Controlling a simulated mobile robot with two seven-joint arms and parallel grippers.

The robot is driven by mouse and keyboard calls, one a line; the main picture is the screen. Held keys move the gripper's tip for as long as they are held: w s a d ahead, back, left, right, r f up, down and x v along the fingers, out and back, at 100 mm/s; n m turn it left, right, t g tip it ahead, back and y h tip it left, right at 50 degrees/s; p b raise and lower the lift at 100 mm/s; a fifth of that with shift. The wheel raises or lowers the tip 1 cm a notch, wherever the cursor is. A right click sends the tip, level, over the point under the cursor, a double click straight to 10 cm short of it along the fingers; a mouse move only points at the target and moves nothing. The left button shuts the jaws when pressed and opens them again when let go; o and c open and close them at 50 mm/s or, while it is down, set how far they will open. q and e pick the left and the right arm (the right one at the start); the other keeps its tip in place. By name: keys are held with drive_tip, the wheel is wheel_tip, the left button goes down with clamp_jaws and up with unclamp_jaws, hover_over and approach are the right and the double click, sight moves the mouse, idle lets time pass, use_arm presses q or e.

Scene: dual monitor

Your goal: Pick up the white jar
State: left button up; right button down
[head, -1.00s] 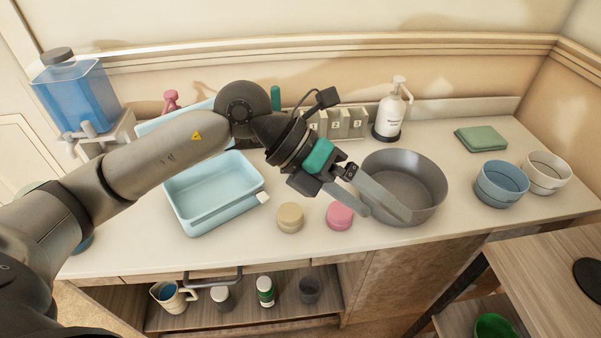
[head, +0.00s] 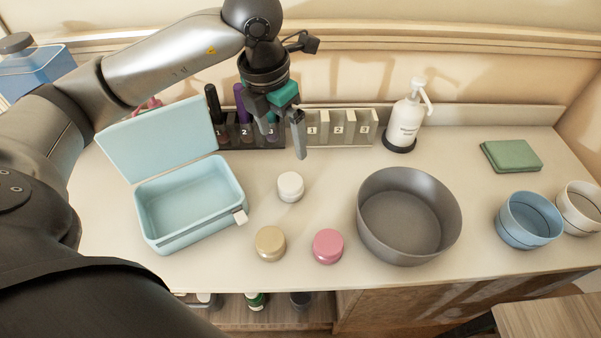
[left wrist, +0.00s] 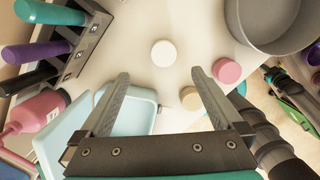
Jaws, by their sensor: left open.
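The white jar (head: 290,187) is small and round and stands on the counter between the blue box and the grey basin, behind the beige and pink jars. It also shows in the left wrist view (left wrist: 163,53), beyond the fingertips and roughly between their lines. My left gripper (head: 283,140) is open and empty, pointing down, above and a little behind the white jar in the head view. Its two fingers show apart in the left wrist view (left wrist: 160,78). Nothing touches the jar. My right gripper is not in view.
A beige jar (head: 270,243) and a pink jar (head: 327,246) stand in front. An open light-blue box (head: 160,238) is at left, a grey basin (head: 444,238) at right. Numbered holders (head: 350,130) and a white pump bottle (head: 404,125) stand along the back.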

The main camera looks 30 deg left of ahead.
use_arm(q)
wheel_tip(320, 180, down, 2)
drive_tip(key=b, duration=0.2)
hover_over(290, 181)
drive_tip(key=f, duration=0.5)
drive_tip(key=shift+s+a+f, duration=0.2)
drive_tip(key=shift+s+f, duration=0.05)
drive_tip(key=shift+f, duration=0.15)
drive_tip(key=shift+w+f, duration=0.15)
drive_tip(key=shift+f, duration=0.6)
drive_tip(key=shift+d+f+b, duration=0.15)
drive_tip(key=shift+f+b, duration=0.4)
drive_tip(key=shift+f, duration=0.5)
drive_tip(key=shift+d+f+b, duration=0.1)
drive_tip(key=shift+f+b, duration=0.45)
drive_tip(key=shift+f, duration=0.5)
drive_tip(key=shift+w+f, duration=0.1)
drive_tip(key=shift+f, duration=0.35)
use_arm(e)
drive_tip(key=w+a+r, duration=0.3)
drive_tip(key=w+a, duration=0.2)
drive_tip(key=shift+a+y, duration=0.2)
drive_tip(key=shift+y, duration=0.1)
use_arm(q)
drive_tip(key=c, duration=1.4)
drive_tip(key=shift+o, duration=0.2)
drive_tip(key=shift+r, duration=0.1)
